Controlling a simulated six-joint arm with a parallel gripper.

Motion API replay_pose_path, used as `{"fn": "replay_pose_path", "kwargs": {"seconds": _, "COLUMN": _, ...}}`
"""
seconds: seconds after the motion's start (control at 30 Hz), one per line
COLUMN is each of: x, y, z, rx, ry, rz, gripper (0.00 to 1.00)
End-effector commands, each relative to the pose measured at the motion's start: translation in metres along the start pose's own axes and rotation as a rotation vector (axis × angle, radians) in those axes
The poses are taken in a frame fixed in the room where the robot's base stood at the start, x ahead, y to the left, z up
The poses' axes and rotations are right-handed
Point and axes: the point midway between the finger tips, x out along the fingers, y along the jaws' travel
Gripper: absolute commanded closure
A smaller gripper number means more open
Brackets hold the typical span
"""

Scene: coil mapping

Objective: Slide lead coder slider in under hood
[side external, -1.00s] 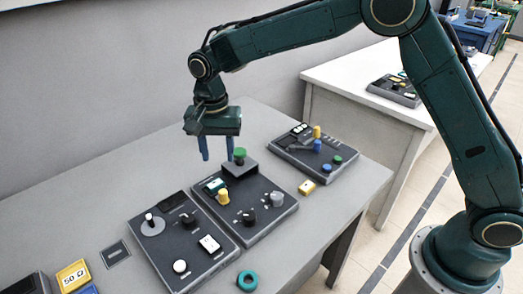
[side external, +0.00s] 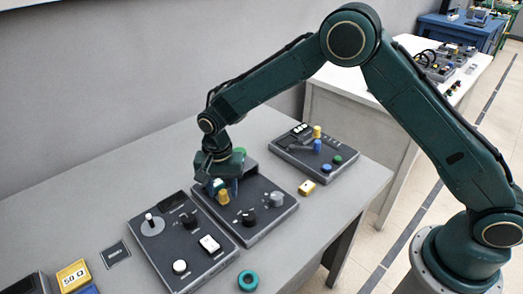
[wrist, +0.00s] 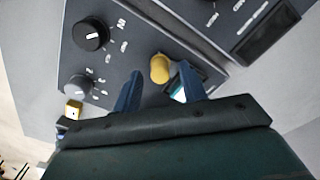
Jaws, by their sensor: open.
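My gripper (side external: 214,186) is open and low over the far-left part of the middle control panel (side external: 262,226). In the wrist view its two blue fingers (wrist: 161,70) stand apart, with the yellow knob (wrist: 160,68) showing between their tips. The knob also shows beside the fingers in the side view (side external: 223,197). A white and teal piece (wrist: 181,95) shows partly between the fingers. A dark raised block with a green top, which looks like the hood, is largely hidden behind my gripper. I cannot tell for certain which part is the lead coder slider, or whether the fingers touch anything.
The middle panel has a black knob (side external: 249,217) and a grey knob (side external: 277,199). Other panels stand left (side external: 160,255) and right (side external: 345,172). A yellow block (side external: 307,188) and a teal ring (side external: 248,281) lie on the table. The table's back left is clear.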

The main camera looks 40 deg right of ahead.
Motion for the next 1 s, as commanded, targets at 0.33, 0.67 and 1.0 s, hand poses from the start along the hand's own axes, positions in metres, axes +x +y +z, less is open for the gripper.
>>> {"fn": "replay_pose_path", "kwargs": {"seconds": 0.33, "x": 0.016, "y": 0.000, "z": 0.000, "rx": 0.000, "ry": 0.000, "rz": -0.001, "gripper": 0.58}}
{"fn": "replay_pose_path", "kwargs": {"seconds": 0.67, "x": 0.016, "y": 0.000, "z": 0.000, "rx": 0.000, "ry": 0.000, "rz": -0.001, "gripper": 0.84}}
{"fn": "replay_pose_path", "kwargs": {"seconds": 1.0, "x": 0.015, "y": 0.003, "z": -0.004, "rx": 0.001, "ry": 0.000, "rz": -0.001, "gripper": 1.00}}
